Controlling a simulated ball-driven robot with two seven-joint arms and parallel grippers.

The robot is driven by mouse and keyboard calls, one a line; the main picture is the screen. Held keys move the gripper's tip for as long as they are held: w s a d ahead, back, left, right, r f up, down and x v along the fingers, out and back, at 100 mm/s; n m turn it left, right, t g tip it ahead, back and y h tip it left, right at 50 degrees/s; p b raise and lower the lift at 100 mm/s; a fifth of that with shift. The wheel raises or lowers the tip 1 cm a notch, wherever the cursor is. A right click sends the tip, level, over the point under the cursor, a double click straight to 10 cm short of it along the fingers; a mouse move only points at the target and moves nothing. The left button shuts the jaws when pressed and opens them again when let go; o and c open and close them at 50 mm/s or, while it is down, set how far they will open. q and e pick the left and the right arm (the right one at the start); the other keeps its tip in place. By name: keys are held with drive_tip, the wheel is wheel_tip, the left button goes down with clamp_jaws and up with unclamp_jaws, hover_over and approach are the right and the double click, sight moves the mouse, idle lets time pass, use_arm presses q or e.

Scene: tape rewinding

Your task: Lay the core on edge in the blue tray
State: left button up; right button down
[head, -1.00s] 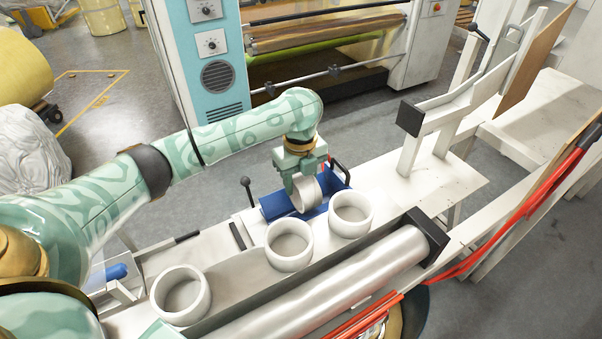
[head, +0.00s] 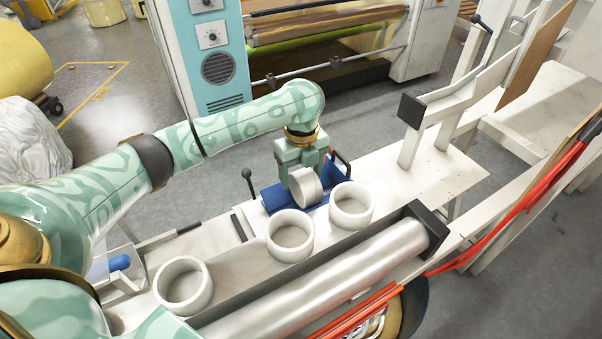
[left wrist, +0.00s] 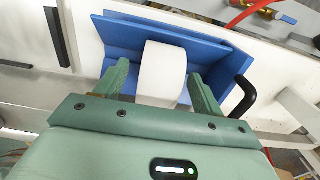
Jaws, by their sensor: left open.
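The core is a short white ring (head: 305,188) standing on edge in the blue tray (head: 272,198), its round wall upright. The left wrist view shows the core (left wrist: 162,72) from above, inside the blue tray (left wrist: 212,52). My left gripper (head: 300,172) points down over the tray. In the left wrist view its fingers (left wrist: 159,76) stand open on either side of the core, with a clear gap on the left side and a narrow one on the right. The core's underside is hidden. My right gripper is not in view.
Three more white rings lie flat in a row in front of the tray: left (head: 183,285), middle (head: 290,236) and right (head: 351,205). A long metal roller (head: 330,285) lies along the front. A black handle (head: 343,163) rises by the tray's right end. The bench top to the right is bare.

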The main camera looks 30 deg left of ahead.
use_arm(q)
wheel_tip(320, 180, up, 15)
drive_tip(key=p, duration=0.7)
drive_tip(key=shift+r, duration=0.15)
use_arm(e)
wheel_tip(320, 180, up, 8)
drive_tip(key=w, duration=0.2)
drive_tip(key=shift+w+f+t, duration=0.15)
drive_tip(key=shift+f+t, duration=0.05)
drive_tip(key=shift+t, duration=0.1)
